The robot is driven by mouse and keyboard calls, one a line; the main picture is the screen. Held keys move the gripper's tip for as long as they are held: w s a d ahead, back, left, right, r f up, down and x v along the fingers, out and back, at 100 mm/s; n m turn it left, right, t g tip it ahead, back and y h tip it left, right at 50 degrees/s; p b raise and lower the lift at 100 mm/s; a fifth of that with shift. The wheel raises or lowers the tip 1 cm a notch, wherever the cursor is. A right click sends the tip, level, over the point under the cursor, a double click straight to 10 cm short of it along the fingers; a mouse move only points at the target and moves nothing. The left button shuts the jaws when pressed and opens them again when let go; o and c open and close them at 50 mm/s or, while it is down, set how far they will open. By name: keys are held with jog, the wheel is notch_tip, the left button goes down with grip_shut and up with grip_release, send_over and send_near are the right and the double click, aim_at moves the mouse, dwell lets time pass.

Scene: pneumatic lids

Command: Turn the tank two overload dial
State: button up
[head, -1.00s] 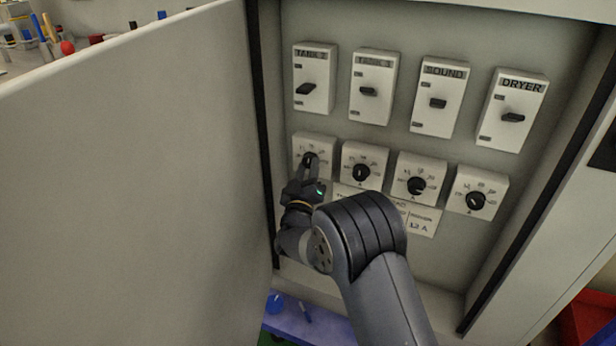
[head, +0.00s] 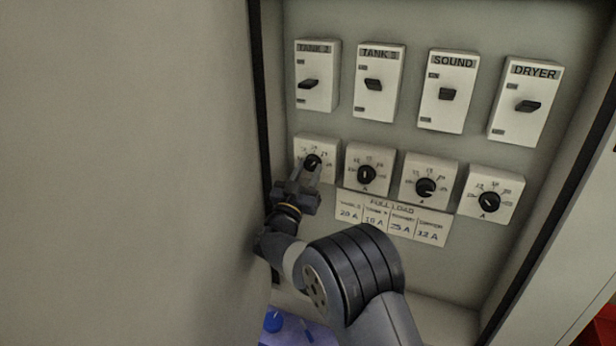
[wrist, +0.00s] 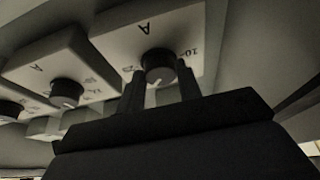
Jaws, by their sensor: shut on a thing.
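The tank two overload dial (head: 313,161) is a black round knob on a white box, leftmost in the dial row, below the TANK 2 switch (head: 309,84). My gripper (head: 307,175) reaches it from below. In the wrist view, the gripper's two dark fingers (wrist: 160,86) stand on either side of the black knob (wrist: 158,62) and are shut on it. A white mark on the knob shows between the fingers. Some scale numbers show around the knob. A FULL LOAD card (head: 391,216) hangs below the dials; its leftmost entry seems to read 20 A.
Three similar dials sit to the right, the nearest (head: 367,174) close beside my gripper. Several lever switches line the upper row. The open cabinet door (head: 130,170) stands close on the left of my arm. A blue surface (head: 290,330) shows below.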

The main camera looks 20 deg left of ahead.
jog(key=shift+f, duration=0.1)
dwell(0.3)
jog(key=o, duration=1)
jog(key=shift+c, duration=0.2)
jog(key=shift+r, duration=0.2)
notch_tip(320, 180, up, 10)
jog(key=p, duration=0.4)
jog(key=shift+f, duration=0.1)
jog(key=shift+f, duration=0.1)
notch_tip(320, 180, down, 10)
jog(key=b, duration=0.4)
